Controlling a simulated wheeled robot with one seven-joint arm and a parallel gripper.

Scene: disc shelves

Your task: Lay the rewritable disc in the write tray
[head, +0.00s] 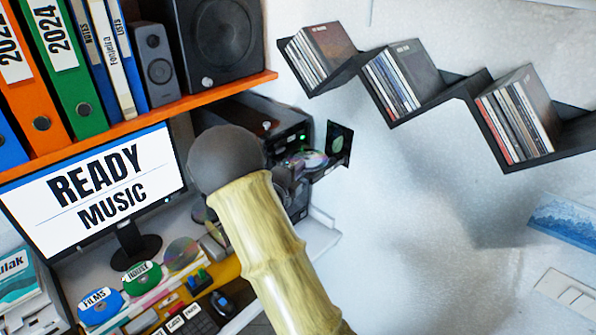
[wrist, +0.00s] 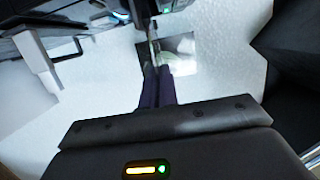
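A shiny disc (head: 309,160) shows in the head view at the front of the black computer tower, by its protruding tray (head: 328,171). I cannot tell whether it lies flat in the tray. My gripper (wrist: 153,68) has its two dark fingers close together in the wrist view. A thin pale edge shows at their tips, but whether they grip it is unclear. In the head view my forearm and wrist hide most of the gripper. Labels do not show which disc is rewritable.
Discs marked FILMS (head: 100,306) and HOUSE (head: 142,278) and a clear disc (head: 181,253) lie on the desk by the monitor (head: 95,190). Stepped shelves (head: 440,98) with disc cases hang on the right wall.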

